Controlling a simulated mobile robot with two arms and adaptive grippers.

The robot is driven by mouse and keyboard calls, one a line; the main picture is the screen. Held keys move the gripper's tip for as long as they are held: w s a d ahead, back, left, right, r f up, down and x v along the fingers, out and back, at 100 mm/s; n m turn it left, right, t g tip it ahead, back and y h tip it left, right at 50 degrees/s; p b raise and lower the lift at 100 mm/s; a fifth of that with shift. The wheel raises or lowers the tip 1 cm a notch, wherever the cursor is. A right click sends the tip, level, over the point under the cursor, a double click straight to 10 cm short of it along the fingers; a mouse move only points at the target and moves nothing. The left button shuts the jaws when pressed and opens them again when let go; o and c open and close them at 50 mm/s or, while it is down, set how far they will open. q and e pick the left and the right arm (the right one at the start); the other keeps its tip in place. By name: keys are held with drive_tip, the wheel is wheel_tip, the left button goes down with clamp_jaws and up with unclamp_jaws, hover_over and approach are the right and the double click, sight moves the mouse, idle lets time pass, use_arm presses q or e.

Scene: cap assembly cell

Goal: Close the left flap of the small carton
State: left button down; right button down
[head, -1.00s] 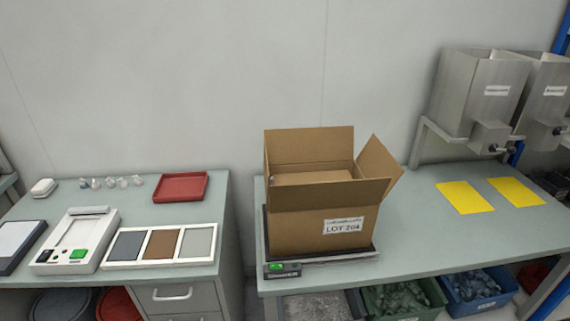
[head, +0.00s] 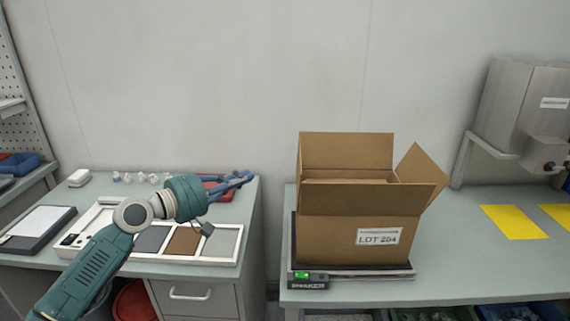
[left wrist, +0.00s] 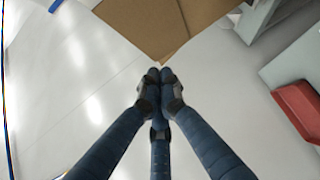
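The small brown carton (head: 330,240), labelled LOT 204, stands upright on a black shaker plate on the right bench. Its back flap (head: 348,152) and front flap (head: 365,200) stand up, and its right flap (head: 422,176) leans outward. I cannot make out a left flap standing out; a strip of cardboard shows inside the opening. My left gripper (head: 245,177) is left of the carton, apart from it, over the left bench. In the left wrist view its fingertips (left wrist: 160,75) are together with nothing seen between them, below the carton's brown cardboard (left wrist: 165,22). My right gripper is not in view.
The red tray (left wrist: 300,108) lies on the left bench, partly behind my left gripper in the head view. A white framed panel (head: 225,243) lies below my wrist. A gap separates the benches. Yellow sheets (head: 513,222) and a metal hopper (head: 525,100) are at the right.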

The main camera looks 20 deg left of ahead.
use_arm(q)
drive_tip(key=w+d+r+p, duration=0.1)
drive_tip(key=w+d+p, duration=0.3)
drive_tip(key=w+d, duration=0.4)
drive_tip(key=shift+w+r+n+t, duration=0.2)
drive_tip(key=shift+w+n+t, duration=0.1)
drive_tip(key=shift+w, duration=0.75)
drive_tip(key=shift+p, duration=0.3)
